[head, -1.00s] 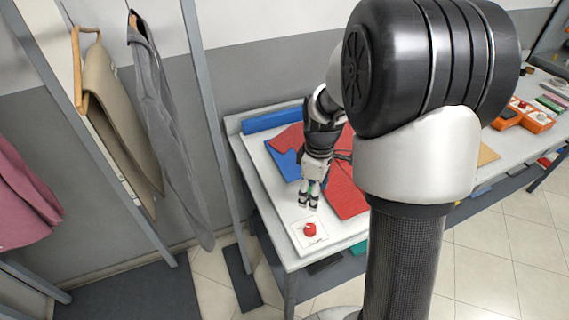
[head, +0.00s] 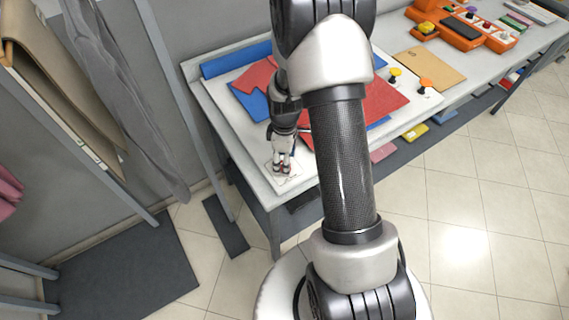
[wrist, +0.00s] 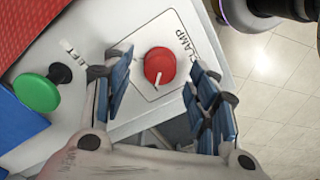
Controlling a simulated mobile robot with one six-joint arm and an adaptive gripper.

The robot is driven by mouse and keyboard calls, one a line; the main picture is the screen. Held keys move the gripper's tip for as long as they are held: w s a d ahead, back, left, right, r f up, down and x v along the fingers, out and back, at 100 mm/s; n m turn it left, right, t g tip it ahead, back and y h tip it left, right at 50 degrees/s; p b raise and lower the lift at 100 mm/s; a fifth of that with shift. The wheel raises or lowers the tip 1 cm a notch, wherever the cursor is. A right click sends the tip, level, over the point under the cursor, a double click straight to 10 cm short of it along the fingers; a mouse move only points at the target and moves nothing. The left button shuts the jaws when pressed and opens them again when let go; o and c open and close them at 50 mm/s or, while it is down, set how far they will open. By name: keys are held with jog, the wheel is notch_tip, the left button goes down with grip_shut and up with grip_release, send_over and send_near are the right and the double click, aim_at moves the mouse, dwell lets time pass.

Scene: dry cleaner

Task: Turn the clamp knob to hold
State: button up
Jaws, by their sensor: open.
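The clamp knob (wrist: 159,66) is red and round with a white pointer line, on a white plate (wrist: 142,82) lettered CLAMP. In the wrist view its pointer points towards the bottom of the picture; no hold mark is readable. My gripper (wrist: 163,88) is open, with one finger on the left of the knob and one on the right. A gap shows between the knob and each finger. In the head view my gripper (head: 281,168) is over the plate at the table's near left corner and mostly hides the knob.
Red cloth (head: 385,97) lies on the table behind. Yellow (head: 394,74) and orange (head: 425,84) knobs are further right. Hanging garments (head: 110,90) are at left.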

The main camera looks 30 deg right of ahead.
jog(key=shift+f, duration=0.85)
jog(key=shift+c, duration=0.2)
jog(key=c, duration=1)
